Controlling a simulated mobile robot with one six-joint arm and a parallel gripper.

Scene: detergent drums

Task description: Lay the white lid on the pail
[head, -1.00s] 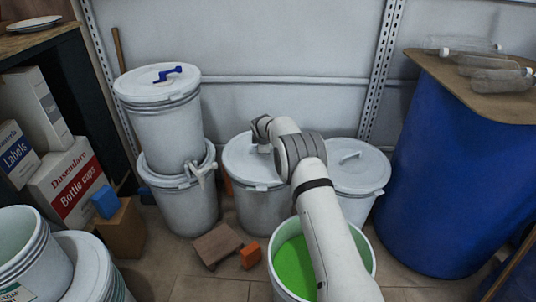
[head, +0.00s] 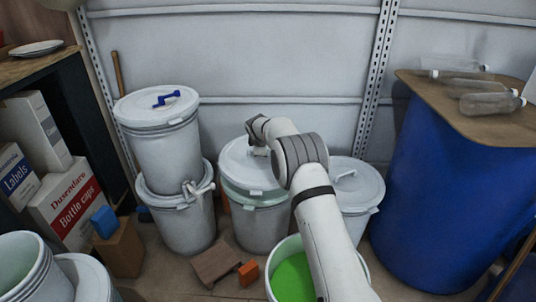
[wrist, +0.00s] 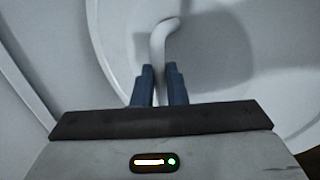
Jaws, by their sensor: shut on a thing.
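The white lid (head: 236,162) is round with a bar handle. My gripper (wrist: 158,88) is shut on the handle (wrist: 158,45), which stands between its two dark fingers in the wrist view. In the head view the lid is a little above a back pail (head: 262,225), whose pale green rim shows below it. My gripper's fingers are mostly hidden there by my arm. An open pail (head: 273,266) with bright green contents (head: 293,278) stands in front, partly behind my arm.
A lidded pail (head: 352,190) stands right of the held lid. Two stacked pails (head: 170,155) with a tap stand left. A blue drum (head: 430,190) stands right. A brown block (head: 216,262) and orange block (head: 248,273) lie on the floor left of the open pail.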

